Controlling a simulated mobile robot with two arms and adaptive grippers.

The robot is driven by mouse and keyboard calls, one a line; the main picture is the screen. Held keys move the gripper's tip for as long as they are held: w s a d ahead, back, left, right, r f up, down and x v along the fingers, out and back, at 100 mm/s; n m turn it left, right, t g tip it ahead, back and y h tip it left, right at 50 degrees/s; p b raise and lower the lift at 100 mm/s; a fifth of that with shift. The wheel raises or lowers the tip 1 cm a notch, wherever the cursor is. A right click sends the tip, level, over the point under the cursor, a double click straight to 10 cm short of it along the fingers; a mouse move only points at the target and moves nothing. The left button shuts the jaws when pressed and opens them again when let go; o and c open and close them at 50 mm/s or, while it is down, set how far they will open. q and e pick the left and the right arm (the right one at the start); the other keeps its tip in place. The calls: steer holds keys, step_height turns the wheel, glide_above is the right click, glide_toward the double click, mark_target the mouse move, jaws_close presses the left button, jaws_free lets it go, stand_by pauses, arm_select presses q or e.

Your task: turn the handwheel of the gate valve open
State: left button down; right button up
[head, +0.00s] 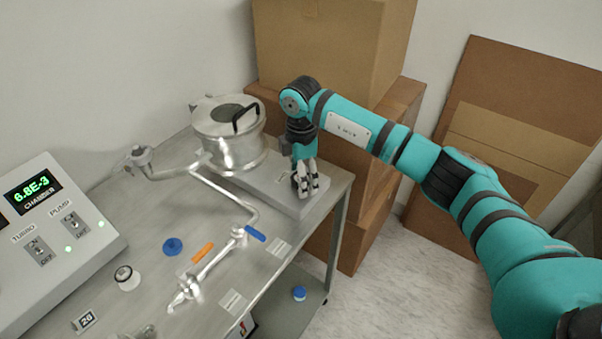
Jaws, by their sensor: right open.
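A round metal chamber (232,147) with a black handle on its lid stands at the back of the metal table. A flat grey block (262,186) extends from under it to the right; it may be the gate valve's body, but I cannot tell. My right gripper (309,192) is open, pointing down at the block's right end. No handwheel shows clearly there, and the fingers cover part of that end. I cannot tell whether they touch anything. A small blue round piece (173,246) lies on the table to the left. My left gripper is not in view.
Metal pipework (222,190) crosses the table, with an orange lever (203,253) and a blue lever (255,234). A control box (58,232) reading 6.8E-3 stands at left. Cardboard boxes (325,45) stand behind. Open floor (415,280) lies right of the table.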

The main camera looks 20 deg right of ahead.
steer(key=c, duration=1.2)
steer(key=shift+o, duration=0.2)
